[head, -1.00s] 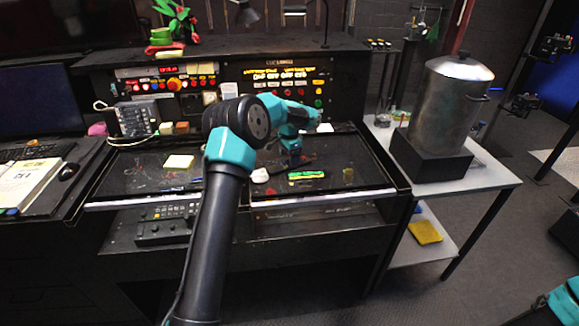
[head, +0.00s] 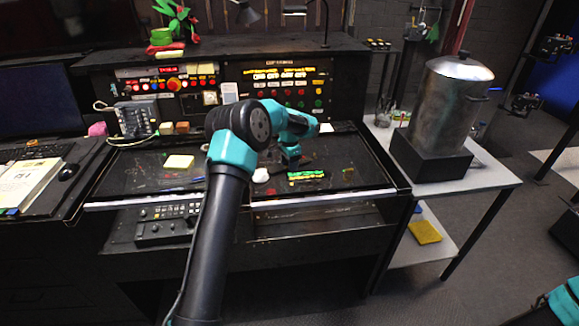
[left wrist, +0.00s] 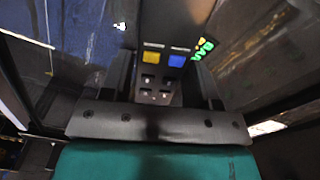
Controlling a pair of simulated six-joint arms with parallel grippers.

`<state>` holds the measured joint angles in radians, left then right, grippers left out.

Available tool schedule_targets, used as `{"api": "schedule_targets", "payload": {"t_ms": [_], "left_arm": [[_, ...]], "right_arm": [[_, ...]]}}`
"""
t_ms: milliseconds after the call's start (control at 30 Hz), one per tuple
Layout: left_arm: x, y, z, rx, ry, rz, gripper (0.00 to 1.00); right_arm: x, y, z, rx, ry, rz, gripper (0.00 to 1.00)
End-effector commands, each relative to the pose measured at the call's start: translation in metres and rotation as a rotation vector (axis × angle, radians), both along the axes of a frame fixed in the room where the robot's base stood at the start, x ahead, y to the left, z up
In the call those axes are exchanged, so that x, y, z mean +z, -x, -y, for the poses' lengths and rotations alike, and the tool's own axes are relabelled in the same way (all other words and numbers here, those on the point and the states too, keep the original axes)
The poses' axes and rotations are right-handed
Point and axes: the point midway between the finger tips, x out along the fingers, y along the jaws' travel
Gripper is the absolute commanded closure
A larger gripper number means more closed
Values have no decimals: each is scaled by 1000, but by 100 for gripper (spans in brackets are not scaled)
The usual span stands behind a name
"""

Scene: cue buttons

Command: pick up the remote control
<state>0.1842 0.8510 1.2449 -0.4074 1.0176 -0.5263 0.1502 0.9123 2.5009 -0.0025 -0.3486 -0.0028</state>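A dark remote control (left wrist: 165,58) with a yellow and a blue button and several small buttons below them shows in the left wrist view. It lies between the dark fingers of my left gripper (left wrist: 164,85). In the head view my left gripper (head: 290,158) points down at the right half of the black desk, just behind a green and yellow lettered item. The remote is not clear there, being dark and partly behind the gripper. I cannot tell whether the fingers touch its sides. My right gripper is out of view.
The lettered item (head: 306,177) lies close to the left gripper, and a white object (head: 260,176) lies to its left. A button panel (head: 287,90) stands behind. A pale yellow block (head: 178,162) is further left. A large metal pot (head: 452,105) stands at right.

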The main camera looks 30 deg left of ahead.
Motion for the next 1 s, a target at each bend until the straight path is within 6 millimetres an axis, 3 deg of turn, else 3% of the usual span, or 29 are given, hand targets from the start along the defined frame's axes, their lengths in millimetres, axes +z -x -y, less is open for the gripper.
{"api": "schedule_targets", "payload": {"t_ms": [333, 667, 1000], "left_arm": [[0, 0, 0, 0, 0, 0, 78], [3, 0, 0, 0, 0, 1, 78], [32, -1, 0, 0, 0, 2, 78]], "right_arm": [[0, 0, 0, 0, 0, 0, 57], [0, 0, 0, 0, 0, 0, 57], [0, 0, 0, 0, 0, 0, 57]]}}
